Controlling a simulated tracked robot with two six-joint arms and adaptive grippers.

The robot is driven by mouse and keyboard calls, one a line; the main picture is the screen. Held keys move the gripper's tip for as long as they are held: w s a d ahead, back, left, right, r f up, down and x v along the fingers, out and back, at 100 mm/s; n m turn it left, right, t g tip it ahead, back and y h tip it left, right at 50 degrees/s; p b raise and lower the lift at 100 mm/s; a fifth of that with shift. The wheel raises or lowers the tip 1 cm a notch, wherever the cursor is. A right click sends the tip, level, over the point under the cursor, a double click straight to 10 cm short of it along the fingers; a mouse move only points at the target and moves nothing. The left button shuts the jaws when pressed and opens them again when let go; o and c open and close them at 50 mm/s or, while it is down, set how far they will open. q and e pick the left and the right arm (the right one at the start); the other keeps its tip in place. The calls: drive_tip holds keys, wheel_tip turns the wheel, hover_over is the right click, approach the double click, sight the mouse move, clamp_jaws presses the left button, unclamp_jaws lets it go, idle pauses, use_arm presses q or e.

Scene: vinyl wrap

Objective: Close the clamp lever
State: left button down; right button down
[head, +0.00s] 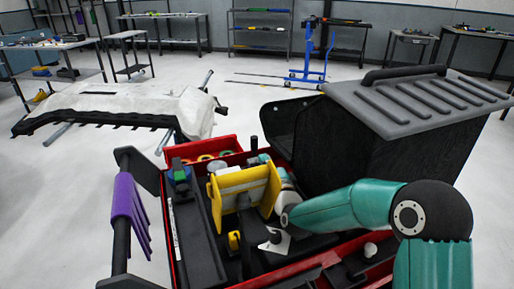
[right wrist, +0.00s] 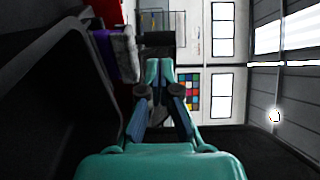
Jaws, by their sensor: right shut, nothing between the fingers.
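I cannot pick out the clamp lever for certain. A short black upright post (head: 254,143) stands at the back of the red-edged tool tray in the head view. A dark block (right wrist: 158,39) shows just beyond my fingertips in the right wrist view; I cannot tell if it is the same part. My right gripper (right wrist: 159,66) is shut and empty, its teal fingers together. In the head view its tip (head: 264,158) shows beside the post, partly hidden behind a yellow holder (head: 245,190). My left gripper is not in view.
The red tray (head: 174,247) holds tools and rolls. Purple sheets (head: 127,210) hang at the left. A white-covered panel (head: 140,102) lies beyond.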

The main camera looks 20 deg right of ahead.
sight(255, 145)
drive_tip(key=w+p, duration=0.1)
drive_tip(key=w, duration=0.5)
drive_tip(key=shift+w, duration=0.35)
